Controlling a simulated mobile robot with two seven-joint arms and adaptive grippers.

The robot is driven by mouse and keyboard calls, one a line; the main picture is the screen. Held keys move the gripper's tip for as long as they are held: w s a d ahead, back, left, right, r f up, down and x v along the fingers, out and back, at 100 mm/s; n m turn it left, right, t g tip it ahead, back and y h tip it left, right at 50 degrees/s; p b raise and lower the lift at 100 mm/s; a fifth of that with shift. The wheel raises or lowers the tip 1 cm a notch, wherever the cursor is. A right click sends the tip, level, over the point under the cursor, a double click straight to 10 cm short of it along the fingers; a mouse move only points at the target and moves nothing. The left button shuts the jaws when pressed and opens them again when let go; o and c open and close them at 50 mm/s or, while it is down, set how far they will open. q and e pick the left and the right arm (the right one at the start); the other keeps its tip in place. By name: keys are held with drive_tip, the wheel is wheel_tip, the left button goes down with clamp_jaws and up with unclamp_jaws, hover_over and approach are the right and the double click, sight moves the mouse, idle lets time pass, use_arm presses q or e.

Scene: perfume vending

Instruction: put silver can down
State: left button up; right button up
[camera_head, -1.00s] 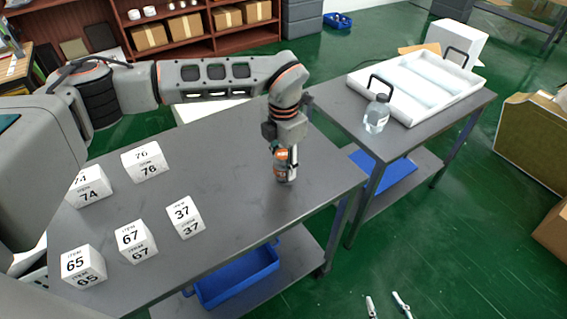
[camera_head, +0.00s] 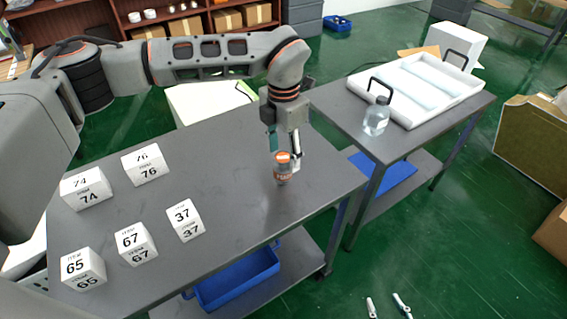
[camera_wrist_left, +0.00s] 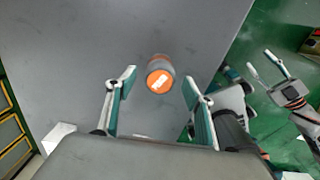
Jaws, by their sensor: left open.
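The silver can (camera_head: 282,174), with an orange top, stands upright on the grey table (camera_head: 240,215) near its right side. My left gripper (camera_head: 284,157) is open just above and behind the can, its two fingers spread. In the left wrist view the can (camera_wrist_left: 160,78) shows its orange top with a white label, beyond and between the open fingertips, with clear room on both sides. My right gripper (camera_head: 386,303) shows only its two spread fingertips at the bottom of the head view, empty and away from the table.
White numbered boxes, such as 37 (camera_head: 186,220) and 76 (camera_head: 145,163), stand on the table's left part. A second table at right holds a clear bottle (camera_head: 376,120) and a white tray (camera_head: 412,122). The tabletop around the can is clear.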

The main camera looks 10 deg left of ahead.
use_arm(q)
wheel_tip(320, 180, up, 7)
drive_tip(key=shift+f, duration=0.1)
drive_tip(key=shift+s, duration=0.1)
idle(0.6)
